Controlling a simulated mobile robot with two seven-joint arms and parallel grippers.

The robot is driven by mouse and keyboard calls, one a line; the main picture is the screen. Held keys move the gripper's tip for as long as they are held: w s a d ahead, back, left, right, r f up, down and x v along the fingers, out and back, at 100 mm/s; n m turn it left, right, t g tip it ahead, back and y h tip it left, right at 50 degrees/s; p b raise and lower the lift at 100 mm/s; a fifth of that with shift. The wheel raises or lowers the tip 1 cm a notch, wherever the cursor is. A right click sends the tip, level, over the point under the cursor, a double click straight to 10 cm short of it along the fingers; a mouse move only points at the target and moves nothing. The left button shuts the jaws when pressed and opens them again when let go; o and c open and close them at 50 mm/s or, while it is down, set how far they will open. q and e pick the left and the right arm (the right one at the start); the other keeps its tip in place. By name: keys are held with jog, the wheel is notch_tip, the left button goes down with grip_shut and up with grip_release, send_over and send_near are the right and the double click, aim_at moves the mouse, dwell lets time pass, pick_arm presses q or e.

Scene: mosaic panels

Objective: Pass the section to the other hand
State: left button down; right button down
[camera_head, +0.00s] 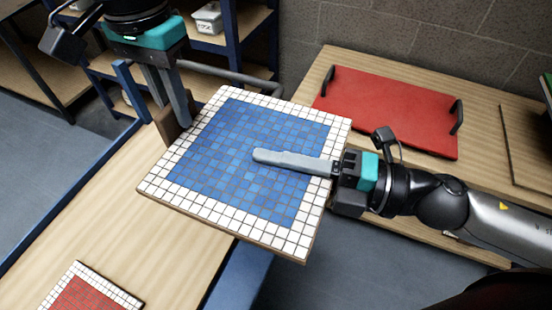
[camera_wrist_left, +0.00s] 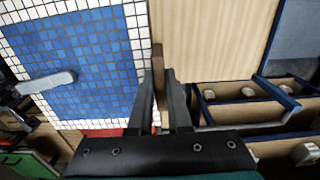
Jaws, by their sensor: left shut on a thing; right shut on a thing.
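The mosaic section (camera_head: 210,135), a square panel of blue tiles with a white tile border, is held in the air, tilted, between both grippers. It also fills the left of the left wrist view (camera_wrist_left: 85,60). My left gripper (camera_head: 178,115) is shut on a brown piece at its far left edge; this piece shows between the fingers in the left wrist view (camera_wrist_left: 158,65). My right gripper (camera_head: 265,157) comes in from the right and is shut on the section, one long grey finger lying over the blue tiles. Its other finger is hidden beneath the panel.
A wooden bench (camera_head: 85,225) lies at left with a smaller red, white-edged panel (camera_head: 88,292) at its front. A red tray with dark handles (camera_head: 390,115) lies on a second bench at the back right. Shelves with bins (camera_head: 208,18) stand behind. Floor shows between the benches.

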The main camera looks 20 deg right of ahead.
pick_arm(q)
jog(key=c, duration=0.8)
grip_release()
jog(key=shift+r, duration=0.15)
notch_tip(320, 180, up, 12)
jog(key=shift+f, duration=0.1)
